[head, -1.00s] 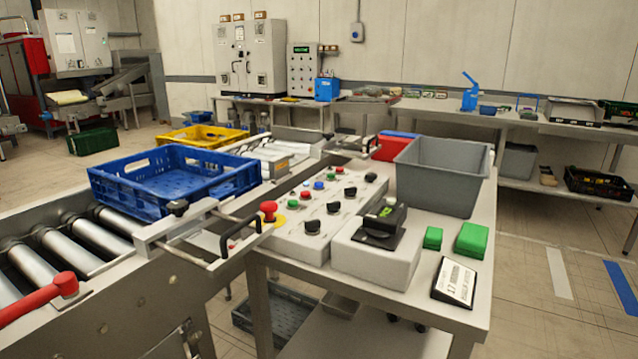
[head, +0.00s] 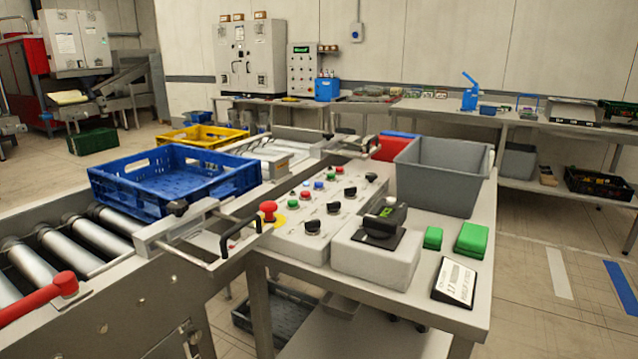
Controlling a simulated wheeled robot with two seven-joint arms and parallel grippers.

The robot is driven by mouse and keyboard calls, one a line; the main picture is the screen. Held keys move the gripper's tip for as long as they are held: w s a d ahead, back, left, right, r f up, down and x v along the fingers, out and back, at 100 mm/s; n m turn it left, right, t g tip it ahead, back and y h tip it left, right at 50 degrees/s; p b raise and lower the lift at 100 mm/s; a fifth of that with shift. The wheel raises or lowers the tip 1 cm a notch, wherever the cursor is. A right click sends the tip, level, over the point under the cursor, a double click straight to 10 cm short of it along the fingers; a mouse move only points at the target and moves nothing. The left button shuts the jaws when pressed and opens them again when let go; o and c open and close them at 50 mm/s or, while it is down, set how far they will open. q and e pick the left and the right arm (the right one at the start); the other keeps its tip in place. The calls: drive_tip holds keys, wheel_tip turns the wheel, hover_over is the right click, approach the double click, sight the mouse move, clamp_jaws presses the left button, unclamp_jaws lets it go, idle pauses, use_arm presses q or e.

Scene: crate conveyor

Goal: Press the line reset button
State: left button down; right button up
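A sloped light-grey control panel (head: 285,240) stands on the table beside the conveyor. It carries small buttons, including a blue button (head: 318,185), a red button (head: 305,195) and a green button (head: 292,204), plus several black knobs. A red mushroom button (head: 268,208) on a yellow base sits at its near left corner. The labels are too small to read, so I cannot tell which button is the line reset. A grey box with a large black rotary switch (head: 380,232) stands to the right. Neither of my grippers is in view.
A blue crate (head: 165,207) sits on the conveyor rollers (head: 40,265) at left. Metal bars with a black handle (head: 240,237) reach toward the panel's near left side. A grey bin (head: 440,180), green blocks (head: 472,238) and a sign (head: 455,282) occupy the table's right side.

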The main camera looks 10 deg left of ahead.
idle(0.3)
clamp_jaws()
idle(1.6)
